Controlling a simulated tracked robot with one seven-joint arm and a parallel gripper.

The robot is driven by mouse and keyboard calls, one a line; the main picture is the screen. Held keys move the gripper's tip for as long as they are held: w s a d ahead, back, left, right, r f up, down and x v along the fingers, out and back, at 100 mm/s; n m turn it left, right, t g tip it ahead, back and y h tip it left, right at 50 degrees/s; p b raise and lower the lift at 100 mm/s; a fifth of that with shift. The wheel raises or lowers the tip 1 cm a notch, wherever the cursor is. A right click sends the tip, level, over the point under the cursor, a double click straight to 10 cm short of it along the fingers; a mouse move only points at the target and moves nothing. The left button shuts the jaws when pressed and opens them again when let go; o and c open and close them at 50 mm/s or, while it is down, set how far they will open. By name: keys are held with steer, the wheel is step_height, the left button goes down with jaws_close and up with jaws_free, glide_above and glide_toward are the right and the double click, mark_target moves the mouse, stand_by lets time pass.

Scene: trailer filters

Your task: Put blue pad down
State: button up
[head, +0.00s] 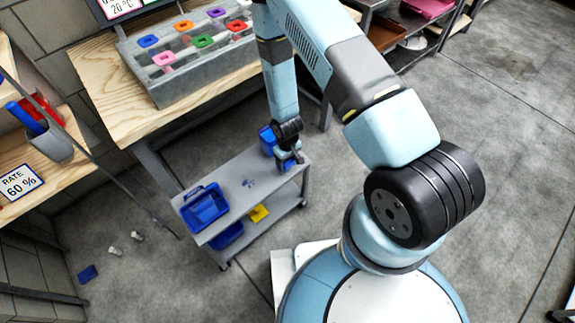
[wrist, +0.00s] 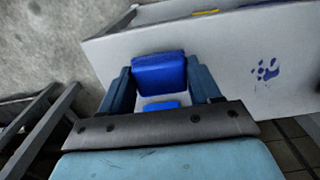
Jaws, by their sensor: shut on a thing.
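The blue pad (wrist: 158,76) shows between the two fingers of my gripper (wrist: 158,70) in the wrist view. My gripper is shut on it. In the head view my gripper (head: 288,158) is low over the far right end of a small grey cart (head: 228,190), and the blue pad (head: 267,140) shows beside it. I cannot tell whether the pad touches the cart top. The cart top also shows in the wrist view (wrist: 210,55), behind the pad.
A blue basket (head: 205,208) stands at the cart's near left end. The cart top's middle is bare except for a blue mark (head: 249,183). A yellow item (head: 259,213) is on the lower shelf. A wooden workbench (head: 120,95) with a grey box stands behind. Another blue piece (head: 88,273) lies on the floor.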

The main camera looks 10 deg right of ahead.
steer(key=shift+s+f, duration=0.1)
steer(key=shift+f, duration=1.3)
steer(key=o, duration=1.2)
